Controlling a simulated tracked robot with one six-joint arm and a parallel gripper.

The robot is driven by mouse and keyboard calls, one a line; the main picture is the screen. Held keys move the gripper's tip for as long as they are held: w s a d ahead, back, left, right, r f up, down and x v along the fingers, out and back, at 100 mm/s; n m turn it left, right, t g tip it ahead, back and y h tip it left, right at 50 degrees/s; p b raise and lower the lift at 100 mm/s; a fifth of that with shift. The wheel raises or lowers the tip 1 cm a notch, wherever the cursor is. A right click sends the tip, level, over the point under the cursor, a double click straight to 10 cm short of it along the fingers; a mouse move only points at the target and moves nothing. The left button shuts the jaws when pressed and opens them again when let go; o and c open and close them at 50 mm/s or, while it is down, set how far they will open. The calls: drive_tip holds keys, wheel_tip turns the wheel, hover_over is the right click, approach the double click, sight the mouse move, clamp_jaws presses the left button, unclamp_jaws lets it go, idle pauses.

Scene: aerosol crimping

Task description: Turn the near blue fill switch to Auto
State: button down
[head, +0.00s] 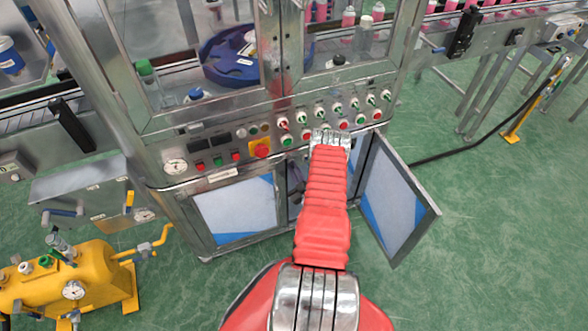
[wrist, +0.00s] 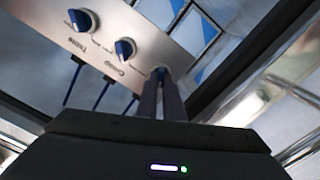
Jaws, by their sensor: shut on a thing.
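In the wrist view, a grey metal panel (wrist: 140,38) carries a row of blue switches. One blue switch (wrist: 84,20) is labelled Table and another blue switch (wrist: 125,48) is labelled Crimp. My gripper (wrist: 160,76) is shut on the nearest one, the blue fill switch (wrist: 160,70), with a finger on each side of it. Its label and setting marks are hidden behind the fingers, so I cannot tell its position. In the head view my arm reaches into the open lower cabinet, and the gripper and switches are hidden there.
The cabinet's open door (head: 392,200) stands just right of my arm. A closed door (head: 237,208) is on the left. Above is a control panel (head: 215,177) with coloured buttons. A yellow tank (head: 85,275) stands at lower left.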

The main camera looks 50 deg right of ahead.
drive_tip(key=shift+a+f+n, duration=0.1)
drive_tip(key=shift+f+n, duration=0.1)
drive_tip(key=shift+n, duration=1.5)
drive_tip(key=c, duration=1.9)
unclamp_jaws()
drive_tip(key=shift+r, duration=0.1)
drive_tip(key=v, duration=1.3)
drive_tip(key=shift+s+a, duration=0.2)
drive_tip(key=shift+s, duration=0.1)
